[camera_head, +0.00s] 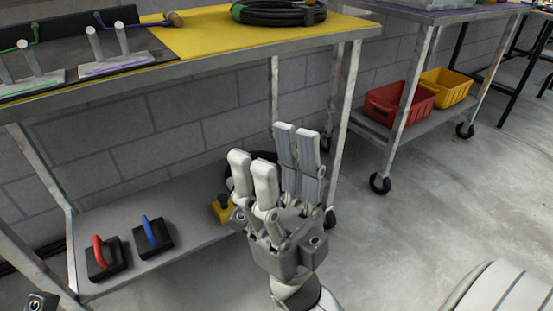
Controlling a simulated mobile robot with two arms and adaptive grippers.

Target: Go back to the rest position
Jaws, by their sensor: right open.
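My right gripper (272,160) is in the middle of the head view, its fingers pointing up the picture. Its finger pairs stand apart and nothing shows between them, so it is open and empty. It appears in front of the lower shelf and the right leg of the yellow-topped workbench (230,35); how far it is from them I cannot tell. My left gripper cannot be made out. A small grey part shows at the bottom left corner, too cut off to identify.
A red-handled block (103,257) and a blue-handled block (153,237) sit on the lower shelf (190,225). A yellow item (222,210) is partly behind my gripper. A wheeled cart at right holds a red bin (399,103) and a yellow bin (446,87). Bare floor (440,205) lies at right.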

